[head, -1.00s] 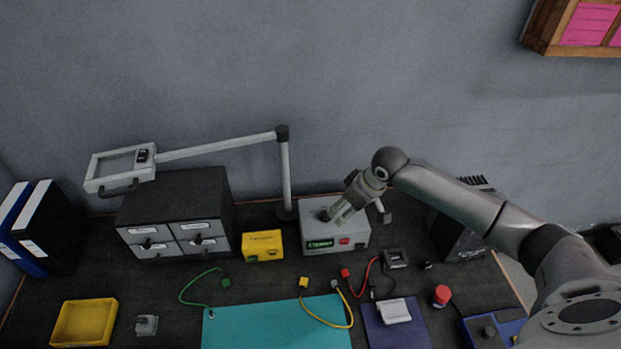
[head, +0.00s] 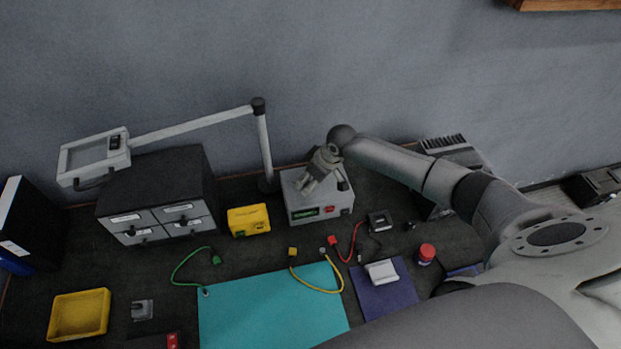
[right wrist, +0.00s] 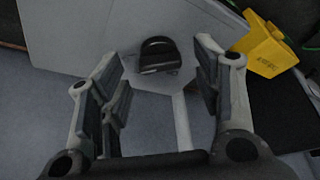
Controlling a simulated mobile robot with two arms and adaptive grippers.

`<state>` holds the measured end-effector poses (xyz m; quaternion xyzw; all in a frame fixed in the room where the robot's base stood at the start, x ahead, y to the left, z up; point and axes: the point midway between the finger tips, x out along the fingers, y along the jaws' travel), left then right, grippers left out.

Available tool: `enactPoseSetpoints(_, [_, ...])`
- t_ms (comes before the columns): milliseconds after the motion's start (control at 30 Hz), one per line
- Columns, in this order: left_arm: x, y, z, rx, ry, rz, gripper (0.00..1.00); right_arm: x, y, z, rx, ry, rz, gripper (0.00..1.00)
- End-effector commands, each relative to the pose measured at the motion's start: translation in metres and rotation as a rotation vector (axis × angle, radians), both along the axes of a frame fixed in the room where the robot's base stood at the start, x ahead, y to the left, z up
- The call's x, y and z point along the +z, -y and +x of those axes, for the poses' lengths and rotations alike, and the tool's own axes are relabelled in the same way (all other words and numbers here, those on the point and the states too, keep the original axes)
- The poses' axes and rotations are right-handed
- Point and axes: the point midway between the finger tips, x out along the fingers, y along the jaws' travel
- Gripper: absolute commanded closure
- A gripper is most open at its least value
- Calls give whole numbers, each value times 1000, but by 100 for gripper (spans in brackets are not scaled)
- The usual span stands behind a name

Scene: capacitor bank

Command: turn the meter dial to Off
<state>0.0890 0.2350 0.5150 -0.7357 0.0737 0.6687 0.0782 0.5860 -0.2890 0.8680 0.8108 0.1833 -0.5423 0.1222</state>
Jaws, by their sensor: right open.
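My right gripper (head: 307,187) is over the grey box (head: 335,207) with a green display and a red switch. In the right wrist view the gripper (right wrist: 158,85) is open and empty. A black handle-like part (right wrist: 158,55) on a grey surface shows beyond and between its fingers, with no clear contact. No dial is clearly readable as the meter's. A blue item (head: 465,270) at the right is mostly hidden behind my arm. A yellow box (head: 248,219) stands left of the grey box and also shows in the wrist view (right wrist: 265,48). My left gripper is out of view.
A jointed stand (head: 264,150) rises behind the yellow box. Dark drawers (head: 160,190) stand left. A teal mat (head: 265,310), a purple mat (head: 385,295), coloured leads and a yellow tray (head: 78,315) lie in front. A red-capped jar (head: 426,253) is near my right arm.

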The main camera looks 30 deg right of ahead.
Motion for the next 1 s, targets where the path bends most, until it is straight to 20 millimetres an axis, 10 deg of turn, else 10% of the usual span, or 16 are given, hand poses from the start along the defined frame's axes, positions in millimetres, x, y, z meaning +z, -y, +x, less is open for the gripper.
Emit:
enactPoseSetpoints(433, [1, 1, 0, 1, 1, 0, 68, -8, -2, 3, 1, 0, 0, 41])
enactPoseSetpoints(800, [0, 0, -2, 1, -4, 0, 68, -8, -1, 2, 0, 0, 0, 87])
enactPoseSetpoints(1000, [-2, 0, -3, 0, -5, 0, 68, -8, -1, 3, 15, 0, 0, 87])
